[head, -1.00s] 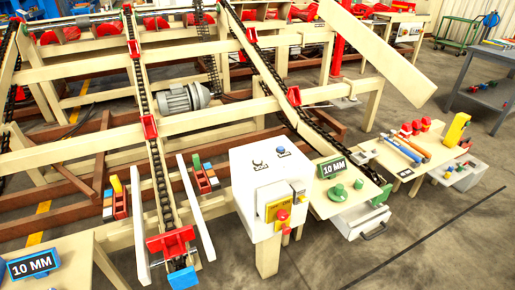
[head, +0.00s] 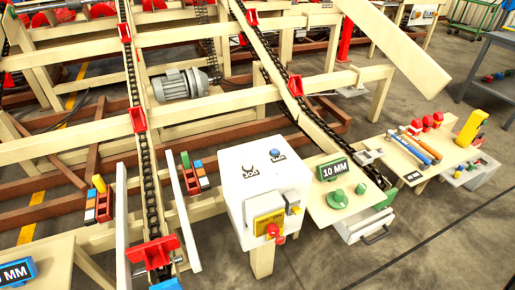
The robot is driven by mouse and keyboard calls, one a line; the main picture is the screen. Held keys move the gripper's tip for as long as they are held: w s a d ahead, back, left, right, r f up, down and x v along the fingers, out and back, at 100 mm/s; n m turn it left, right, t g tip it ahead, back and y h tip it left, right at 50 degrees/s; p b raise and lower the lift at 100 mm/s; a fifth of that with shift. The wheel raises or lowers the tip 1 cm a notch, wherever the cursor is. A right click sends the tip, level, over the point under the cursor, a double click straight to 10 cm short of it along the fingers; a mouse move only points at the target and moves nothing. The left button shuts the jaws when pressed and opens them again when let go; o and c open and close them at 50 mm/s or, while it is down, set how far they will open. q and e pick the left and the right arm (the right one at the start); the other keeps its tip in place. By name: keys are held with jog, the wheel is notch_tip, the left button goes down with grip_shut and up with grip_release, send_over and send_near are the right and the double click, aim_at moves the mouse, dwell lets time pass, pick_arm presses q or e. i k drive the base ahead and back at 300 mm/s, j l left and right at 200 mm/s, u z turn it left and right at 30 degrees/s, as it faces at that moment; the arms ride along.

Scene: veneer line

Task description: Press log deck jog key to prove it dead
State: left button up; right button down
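The white control box (head: 243,205) stands on a wooden post in the middle of the head view. Neither of my grippers is in view.
Sloping chain conveyors (head: 145,165) with red lugs run behind the box. A bench with a green "10 MM" display (head: 333,169) adjoins its right side. Red-topped tools (head: 425,148) and a yellow device (head: 471,129) lie farther right. Open floor (head: 420,255) lies at the lower right.

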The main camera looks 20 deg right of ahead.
aim_at(247, 166)
jog(key=i+l, duration=0.25)
jog(key=l, duration=0.15)
jog(key=i+l, duration=0.5)
jog(key=l, duration=0.25)
